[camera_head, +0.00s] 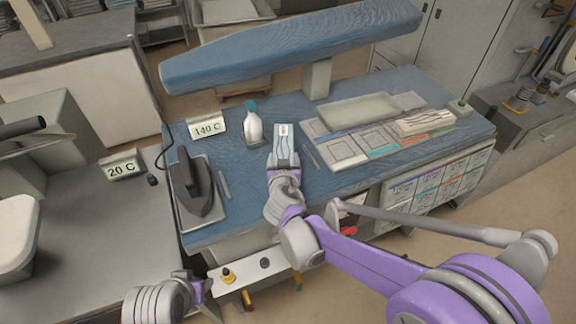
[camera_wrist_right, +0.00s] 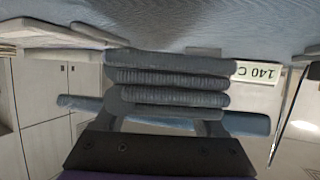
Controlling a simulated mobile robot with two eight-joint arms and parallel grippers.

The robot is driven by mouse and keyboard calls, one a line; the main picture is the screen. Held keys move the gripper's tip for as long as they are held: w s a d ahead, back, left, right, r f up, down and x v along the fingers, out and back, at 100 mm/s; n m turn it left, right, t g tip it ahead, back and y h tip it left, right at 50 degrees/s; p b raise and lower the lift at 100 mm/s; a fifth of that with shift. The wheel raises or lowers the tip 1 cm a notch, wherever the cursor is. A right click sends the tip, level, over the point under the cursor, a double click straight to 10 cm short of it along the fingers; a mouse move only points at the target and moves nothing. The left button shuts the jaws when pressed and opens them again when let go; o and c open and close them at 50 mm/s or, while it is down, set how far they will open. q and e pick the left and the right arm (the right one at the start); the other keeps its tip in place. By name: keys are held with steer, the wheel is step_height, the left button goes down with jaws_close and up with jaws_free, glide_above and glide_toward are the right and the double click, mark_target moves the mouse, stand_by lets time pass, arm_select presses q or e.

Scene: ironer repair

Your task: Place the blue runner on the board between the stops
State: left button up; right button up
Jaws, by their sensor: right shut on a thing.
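A small folded pale cloth with bluish-grey wavy lines and a small label, apparently the runner (camera_head: 284,132), is at the middle of the blue-covered board (camera_head: 350,186). My right gripper (camera_head: 284,159) is shut on its near end. I cannot tell whether the cloth touches the board. Two thin grey bars, apparently the stops, lie on the board: one on the left (camera_head: 224,185), one on the right (camera_head: 311,157), with the cloth between them. In the right wrist view ribbed grey fingers (camera_wrist_right: 170,85) fill the middle; the cloth is not clear. My left gripper (camera_head: 208,305) is low at the left, its jaws unclear.
A dark iron (camera_head: 190,190) stands on the left, near a 140 C sign (camera_head: 207,128) and a white spray bottle (camera_head: 253,126). A tray (camera_head: 357,111), cards and another folded patterned cloth (camera_head: 425,122) are at right. A raised narrow blue board (camera_head: 290,48) spans the back.

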steer(key=shift+f, duration=1.75)
steer(key=shift+f+b, duration=0.1)
steer(key=shift+b, duration=0.2)
steer(key=o, duration=1.4)
steer(key=shift+s+r, duration=0.25)
steer(key=p+v, duration=0.1)
steer(key=v, duration=1)
steer(key=shift+s+r, duration=0.1)
steer(key=shift+s, duration=0.1)
